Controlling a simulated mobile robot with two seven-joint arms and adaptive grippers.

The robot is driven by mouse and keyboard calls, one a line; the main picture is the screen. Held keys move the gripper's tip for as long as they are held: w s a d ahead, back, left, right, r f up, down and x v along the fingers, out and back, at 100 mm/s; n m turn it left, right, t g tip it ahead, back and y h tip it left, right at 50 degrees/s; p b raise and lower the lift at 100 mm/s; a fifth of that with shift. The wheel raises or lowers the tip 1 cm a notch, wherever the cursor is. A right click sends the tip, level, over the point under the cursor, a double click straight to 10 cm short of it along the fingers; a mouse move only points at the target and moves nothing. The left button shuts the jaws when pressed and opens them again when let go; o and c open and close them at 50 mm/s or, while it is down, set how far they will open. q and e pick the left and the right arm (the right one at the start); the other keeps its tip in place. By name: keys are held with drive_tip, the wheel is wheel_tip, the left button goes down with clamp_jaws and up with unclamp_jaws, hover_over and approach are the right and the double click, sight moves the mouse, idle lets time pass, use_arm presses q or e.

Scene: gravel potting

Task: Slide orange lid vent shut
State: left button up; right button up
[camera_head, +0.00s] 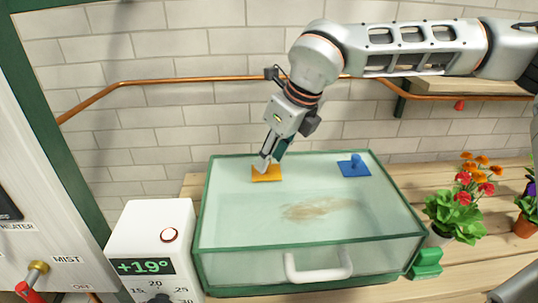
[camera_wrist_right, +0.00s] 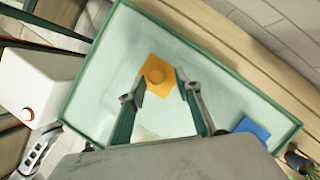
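The orange lid vent (camera_head: 267,174) is a flat square plate at the back left of the glass lid (camera_head: 240,222). In the right wrist view the orange vent (camera_wrist_right: 158,83) has a round knob on top. Whether an opening lies under the plate is hidden. My left gripper is not in view.
A blue vent (camera_head: 355,169) with a knob sits at the lid's back right. A white handle (camera_head: 318,273) is at the box's front. A white thermostat (camera_head: 150,240) stands left. Potted flowers (camera_head: 460,210) and a green block (camera_head: 427,263) stand right.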

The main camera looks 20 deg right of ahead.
drive_tip(key=shift+a+r, duration=0.1)
drive_tip(key=shift+r, duration=0.1)
drive_tip(key=v, duration=1.1)
drive_tip(key=shift+s+r, duration=0.15)
drive_tip(key=shift+r, duration=0.2)
drive_tip(key=shift+f, duration=0.1)
